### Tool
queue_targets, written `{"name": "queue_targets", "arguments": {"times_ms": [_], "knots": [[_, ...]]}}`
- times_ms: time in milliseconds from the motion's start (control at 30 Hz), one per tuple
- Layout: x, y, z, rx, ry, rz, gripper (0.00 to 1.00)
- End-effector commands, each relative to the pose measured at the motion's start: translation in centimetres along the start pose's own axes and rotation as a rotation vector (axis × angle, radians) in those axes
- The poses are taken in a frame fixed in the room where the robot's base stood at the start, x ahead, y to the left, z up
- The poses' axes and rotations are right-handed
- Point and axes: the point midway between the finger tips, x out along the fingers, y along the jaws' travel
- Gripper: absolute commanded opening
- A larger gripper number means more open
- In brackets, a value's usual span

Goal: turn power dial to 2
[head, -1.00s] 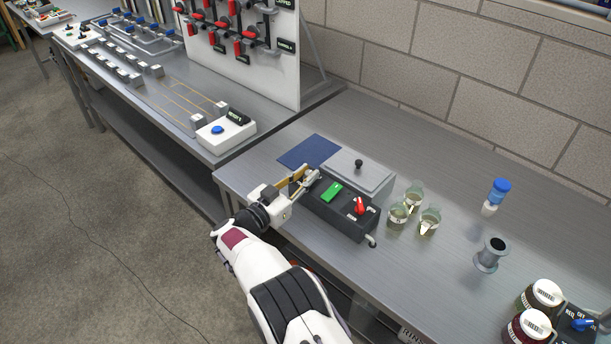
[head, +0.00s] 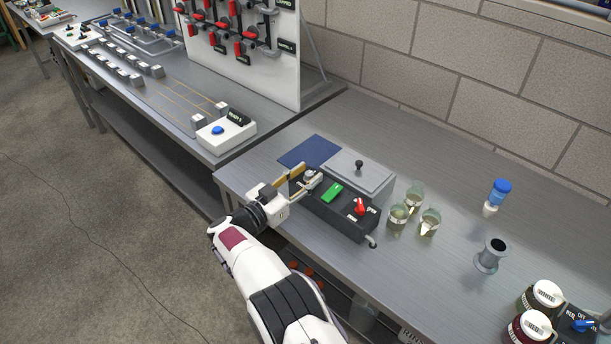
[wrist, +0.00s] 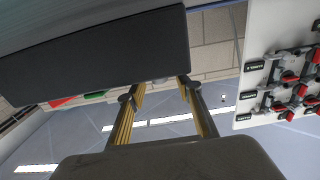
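The dark control box (head: 345,216) stands on the near bench. A small pale round knob (head: 309,175), apparently the power dial, sits at its left end; its marks are too small to read. My gripper (head: 306,180) is at that end, its fingers apart on either side of the knob in the picture; I cannot tell whether they touch it. In the wrist view my gripper (wrist: 161,86) is open, with the box's dark face (wrist: 95,52) beyond the tips and the knob not visible.
A green rocker (head: 332,192) and a red switch (head: 360,206) are on the same box. A grey lidded unit (head: 372,178) stands behind it. Several glass containers, including a flask (head: 430,222), stand close to its right. A blue mat (head: 309,151) lies behind left.

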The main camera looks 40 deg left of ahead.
Motion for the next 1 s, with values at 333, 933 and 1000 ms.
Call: {"name": "queue_targets", "arguments": {"times_ms": [333, 933, 1000], "knots": [[-0.9, -0.1, 0.0, -0.001, -0.001, -0.002, 0.35], [-8.9, -0.1, 0.0, -0.001, 0.0, -0.002, 0.35], [-9.8, -0.1, 0.0, 0.0, 0.0, -0.002, 0.35]]}}
